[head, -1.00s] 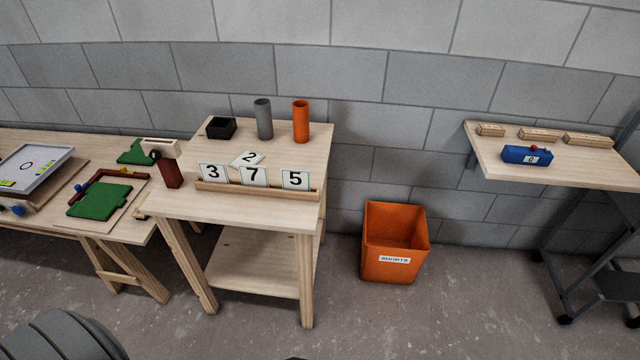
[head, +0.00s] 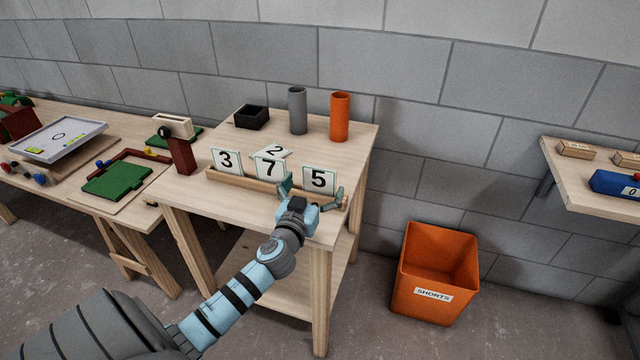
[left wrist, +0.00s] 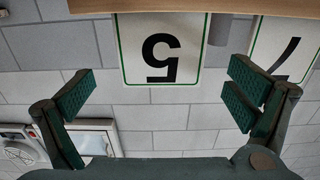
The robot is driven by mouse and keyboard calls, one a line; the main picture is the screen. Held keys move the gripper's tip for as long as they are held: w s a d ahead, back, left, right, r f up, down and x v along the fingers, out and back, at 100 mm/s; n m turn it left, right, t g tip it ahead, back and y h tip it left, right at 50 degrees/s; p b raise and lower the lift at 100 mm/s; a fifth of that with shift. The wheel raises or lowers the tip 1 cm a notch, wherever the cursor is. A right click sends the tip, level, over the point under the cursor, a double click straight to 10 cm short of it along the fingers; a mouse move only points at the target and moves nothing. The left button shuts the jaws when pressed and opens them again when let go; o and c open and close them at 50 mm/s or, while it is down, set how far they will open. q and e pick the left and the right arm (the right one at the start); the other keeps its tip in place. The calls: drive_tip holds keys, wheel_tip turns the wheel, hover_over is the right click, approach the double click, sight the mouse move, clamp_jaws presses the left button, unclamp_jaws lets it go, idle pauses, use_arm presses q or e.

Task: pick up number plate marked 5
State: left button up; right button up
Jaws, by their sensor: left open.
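The number plate marked 5 (head: 318,180) is white with a green border and stands upright in a wooden rack (head: 258,187) on the small table. Plates marked 7 (head: 269,170) and 3 (head: 227,160) stand to its left. My left gripper (head: 311,190) is open just in front of the plate marked 5, its fingers spread to either side of the plate's lower part. In the left wrist view the plate marked 5 (left wrist: 161,50) appears upside down, between and beyond the open fingers, with no visible contact. My right gripper is out of view.
A plate marked 2 (head: 272,151) lies tilted behind the rack. A grey tube (head: 297,110), an orange tube (head: 340,117) and a black box (head: 251,117) stand at the table's back. An orange bin (head: 436,272) is on the floor to the right.

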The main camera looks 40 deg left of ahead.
sight(319, 177)
use_arm(q)
drive_tip(key=x, duration=0.3)
drive_tip(key=shift+w+a, duration=0.3)
drive_tip(key=shift+w, duration=0.25)
drive_tip(key=c, duration=1.3)
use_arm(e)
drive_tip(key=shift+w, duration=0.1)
